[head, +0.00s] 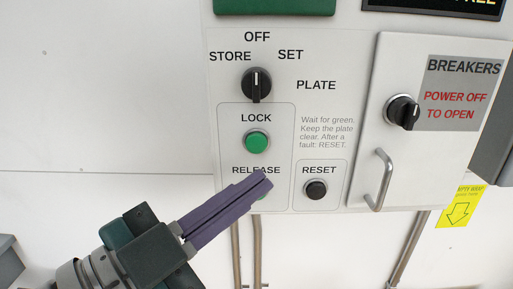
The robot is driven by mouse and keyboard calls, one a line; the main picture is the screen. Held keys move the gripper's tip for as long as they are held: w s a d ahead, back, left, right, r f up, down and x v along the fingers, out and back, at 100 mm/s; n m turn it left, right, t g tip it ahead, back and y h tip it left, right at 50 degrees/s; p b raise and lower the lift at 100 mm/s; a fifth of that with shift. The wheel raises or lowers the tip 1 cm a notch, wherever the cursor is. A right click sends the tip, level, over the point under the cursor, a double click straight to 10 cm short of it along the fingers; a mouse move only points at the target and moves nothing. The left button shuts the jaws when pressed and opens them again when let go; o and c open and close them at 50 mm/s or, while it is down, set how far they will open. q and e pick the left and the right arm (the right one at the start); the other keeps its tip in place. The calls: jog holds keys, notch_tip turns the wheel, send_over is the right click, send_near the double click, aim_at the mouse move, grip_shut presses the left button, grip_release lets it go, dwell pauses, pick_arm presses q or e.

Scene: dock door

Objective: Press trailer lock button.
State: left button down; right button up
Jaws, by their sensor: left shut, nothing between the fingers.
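The lock button (256,141) is a round green button in a silver ring, under the word LOCK on the white control panel (313,100). My left gripper (266,181) comes in from the lower left. Its purple fingers are shut and empty, with the tips below the lock button in the picture, over the RELEASE label. The fingers hide most of the release button (262,196), of which a bit of green shows. I cannot tell whether the fingertips touch the panel. My right gripper is not in view.
A black reset button (316,189) sits right of the fingertips. A black selector knob (257,84) is above the lock button. A breaker door (384,150) with a knob (403,112) and a metal handle (380,181) stands at the right. Conduits (257,250) run below the panel.

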aim_at(267, 145)
pick_arm(q)
jog(key=shift+w+b, duration=1.15)
jog(key=shift+w, duration=1.75)
jog(key=shift+w, duration=0.15)
jog(key=shift+w, duration=0.25)
jog(key=shift+w+b, duration=0.4)
jog(key=shift+b, duration=0.05)
jog(key=shift+s, duration=0.15)
dwell(0.4)
jog(key=shift+s+p, duration=0.55)
jog(key=shift+s, duration=0.15)
